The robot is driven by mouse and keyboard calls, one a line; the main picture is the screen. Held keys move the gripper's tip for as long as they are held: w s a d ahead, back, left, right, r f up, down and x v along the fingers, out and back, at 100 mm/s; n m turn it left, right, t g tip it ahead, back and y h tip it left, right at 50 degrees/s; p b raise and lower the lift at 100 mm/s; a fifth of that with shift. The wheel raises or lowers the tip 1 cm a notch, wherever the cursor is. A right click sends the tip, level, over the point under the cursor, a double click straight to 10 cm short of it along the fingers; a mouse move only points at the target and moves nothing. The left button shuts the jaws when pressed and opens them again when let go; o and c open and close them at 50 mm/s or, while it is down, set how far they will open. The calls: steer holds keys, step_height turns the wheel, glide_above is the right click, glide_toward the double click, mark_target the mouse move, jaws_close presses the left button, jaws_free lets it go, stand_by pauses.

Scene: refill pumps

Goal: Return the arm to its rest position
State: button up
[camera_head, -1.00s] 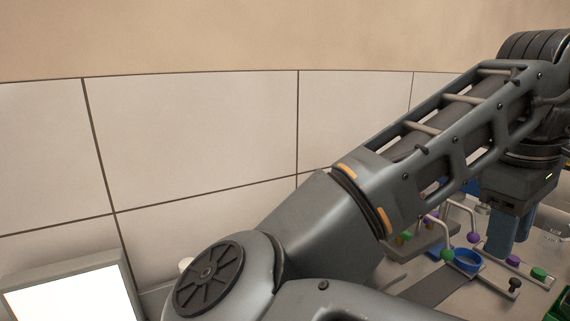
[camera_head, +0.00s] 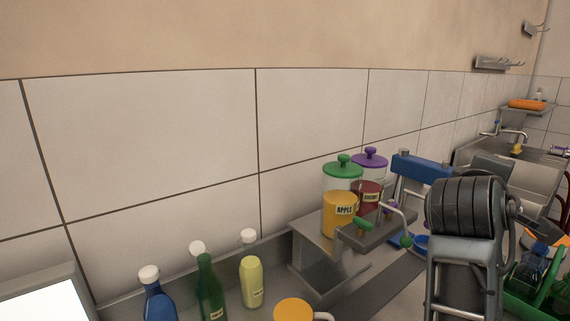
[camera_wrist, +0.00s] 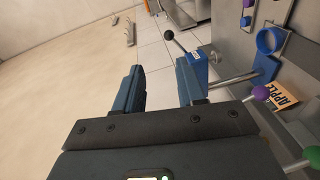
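My gripper (camera_wrist: 160,85) is open in the wrist view. Its two dark blue fingers stand apart with nothing between them; pale wall and floor show beyond. In the head view my arm (camera_head: 465,210) is folded at the right, its ribbed joint in front of the counter. I cannot clearly make out the gripper fingers there.
A yellow APPLE container (camera_head: 340,213) and a dark red container (camera_head: 367,194) stand at the pump stand. Blue (camera_head: 157,303), green (camera_head: 208,285) and yellow (camera_head: 251,280) bottles are at lower left. A green crate (camera_head: 525,301) and sink (camera_head: 515,185) lie right.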

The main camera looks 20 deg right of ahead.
steer(key=s+a+f+n+t+y, duration=0.3)
steer(key=a+f+t+y, duration=0.2)
steer(key=a+f, duration=0.35)
steer(key=s+a+f+n+t+y, duration=0.4)
steer(key=a+f+t+y, duration=0.2)
steer(key=a+f, duration=0.3)
steer(key=s+a+f+m+y, duration=0.2)
steer(key=s+a+m, duration=0.2)
steer(key=s, duration=0.6)
steer(key=s+a+f+m+g+y, duration=0.1)
steer(key=s+a+f+m+y, duration=0.1)
steer(key=s+a+m, duration=0.3)
steer(key=s+a, duration=0.3)
steer(key=s, duration=0.2)
steer(key=shift+s+a+f+m+y+b, duration=0.3)
steer(key=shift+s+a+y+b, duration=0.05)
steer(key=shift+s+a+y, duration=0.05)
